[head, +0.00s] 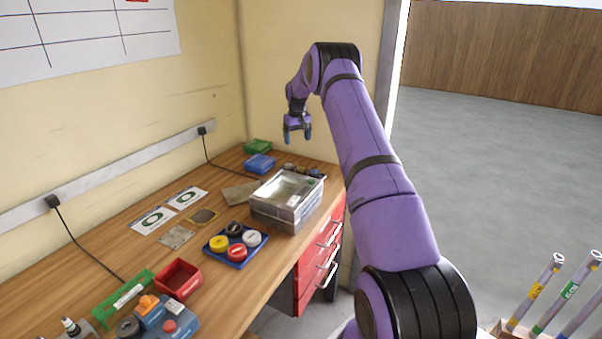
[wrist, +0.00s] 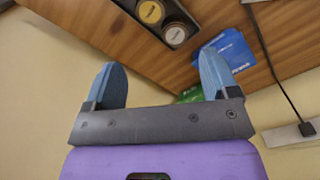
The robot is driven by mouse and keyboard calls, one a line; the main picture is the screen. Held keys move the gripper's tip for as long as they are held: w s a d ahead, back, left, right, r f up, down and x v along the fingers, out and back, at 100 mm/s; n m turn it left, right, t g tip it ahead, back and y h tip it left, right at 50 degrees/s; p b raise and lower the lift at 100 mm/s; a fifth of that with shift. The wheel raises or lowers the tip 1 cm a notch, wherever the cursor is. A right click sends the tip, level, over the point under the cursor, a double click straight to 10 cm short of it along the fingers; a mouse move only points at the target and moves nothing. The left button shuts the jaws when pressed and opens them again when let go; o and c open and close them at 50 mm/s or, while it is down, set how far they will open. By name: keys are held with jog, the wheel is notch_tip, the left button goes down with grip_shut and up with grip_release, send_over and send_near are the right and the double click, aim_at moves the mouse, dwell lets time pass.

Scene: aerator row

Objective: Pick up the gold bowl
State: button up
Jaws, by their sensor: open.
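I cannot make out a clear gold bowl shape in either view. A round gold piece with a dark label (wrist: 151,12) sits in a dark tray at the top of the wrist view, beside a pale grey round piece (wrist: 175,33). Small round items in what looks like the same tray (head: 290,167) show behind the clear box in the head view, partly hidden. My gripper (head: 297,138) is open and empty, above the far end of the bench. Its two blue fingers are spread in the wrist view (wrist: 160,70), with the gold piece beyond them.
The clear-topped box (head: 284,212) stands at the bench's front edge. A blue box (head: 260,164) and a green box (head: 257,146) are at the back. A blue tray of round caps (head: 227,259) and a red bin (head: 178,279) lie nearer. Cables hang along the wall.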

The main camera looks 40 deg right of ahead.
notch_tip(320, 180, down, 3)
jog(key=d, duration=0.2)
send_over(301, 168)
jog(key=f, duration=0.5)
jog(key=shift+w+d+f, duration=0.25)
jog(key=shift+w+f, duration=0.05)
jog(key=shift+f, duration=0.05)
jog(key=f, duration=0.5)
jog(key=shift+s+a, duration=0.15)
jog(key=shift+s, duration=0.1)
jog(key=c, duration=1)
